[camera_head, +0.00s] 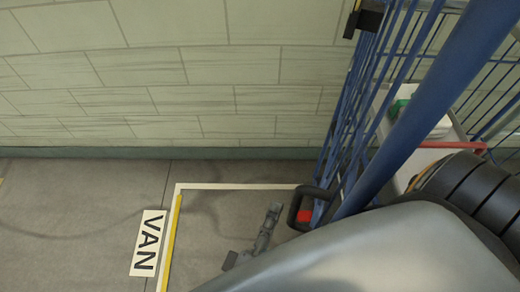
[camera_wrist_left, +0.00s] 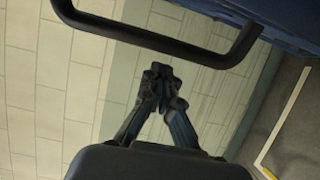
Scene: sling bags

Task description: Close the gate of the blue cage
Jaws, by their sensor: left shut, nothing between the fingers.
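The blue cage (camera_head: 440,98) stands at the right of the head view, with blue mesh bars and a thick blue post. A narrow, steeply foreshortened mesh panel (camera_head: 362,95) at its left side looks like the gate. A black handle (camera_head: 296,208) with a red patch sits low on this side. It seems to be the black bar (camera_wrist_left: 160,42) in the wrist view, fixed near a blue surface (camera_wrist_left: 285,22). My left gripper (camera_head: 274,210) is shut and empty, just left of the handle in the head view. In the wrist view its closed fingertips (camera_wrist_left: 158,72) point toward the bar, apparently without gripping it. My right gripper is not in view.
Inside the cage are a pale container (camera_head: 428,128) with a green item and a red bar (camera_head: 452,145). A pale block wall (camera_head: 180,70) runs behind. The grey floor (camera_head: 80,200) at left is clear, with a VAN sign (camera_head: 148,243) and white and yellow lines.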

